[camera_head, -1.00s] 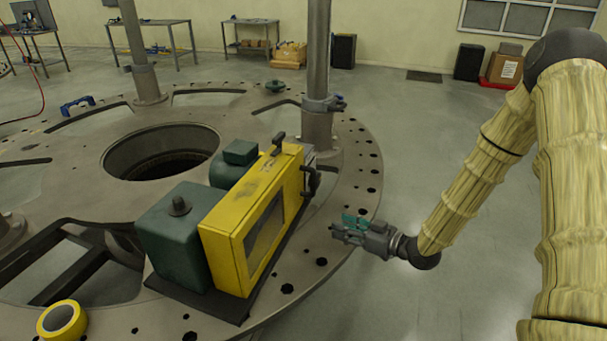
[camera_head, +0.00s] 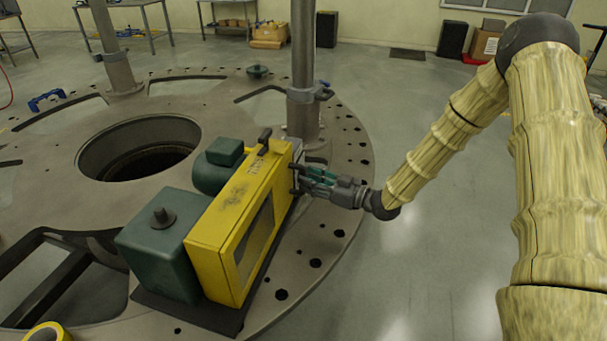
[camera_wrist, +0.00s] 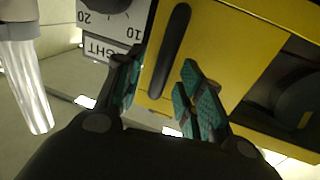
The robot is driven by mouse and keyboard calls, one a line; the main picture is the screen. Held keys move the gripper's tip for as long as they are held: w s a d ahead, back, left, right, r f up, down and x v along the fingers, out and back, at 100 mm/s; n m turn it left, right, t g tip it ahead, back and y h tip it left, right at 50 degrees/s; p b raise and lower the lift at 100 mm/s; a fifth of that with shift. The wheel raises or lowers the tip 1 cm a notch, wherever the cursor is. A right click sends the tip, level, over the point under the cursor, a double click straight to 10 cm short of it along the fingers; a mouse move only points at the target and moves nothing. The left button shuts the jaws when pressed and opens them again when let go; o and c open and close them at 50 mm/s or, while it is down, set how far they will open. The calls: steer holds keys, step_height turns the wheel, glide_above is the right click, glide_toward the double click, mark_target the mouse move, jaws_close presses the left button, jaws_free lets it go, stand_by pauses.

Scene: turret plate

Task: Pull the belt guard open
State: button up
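The yellow belt guard (camera_head: 232,232) stands on a dark base plate beside green machine housings, its dark window facing right. It fills the upper right of the wrist view (camera_wrist: 215,45). A black bar handle (camera_wrist: 171,50) is on the guard's end face; in the head view my gripper largely covers it. My gripper (camera_head: 312,178) is at that end of the guard, reaching in from the right. In the wrist view my gripper (camera_wrist: 162,80) is open, its teal-padded fingers apart with the handle's lower end between them. I cannot tell whether they touch it.
A dial plate (camera_wrist: 108,22) with numbers sits left of the handle. A metal post (camera_head: 303,75) rises close behind the gripper. The round turret plate (camera_head: 335,150) carries the machine. A yellow tape roll (camera_head: 46,333) lies front left. Floor on the right is clear.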

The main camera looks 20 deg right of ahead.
steer(key=x, duration=0.2)
steer(key=shift+w+a+p, duration=0.25)
steer(key=shift+a+p, duration=0.05)
steer(key=shift+a, duration=0.05)
steer(key=shift+d, duration=0.1)
jaws_close()
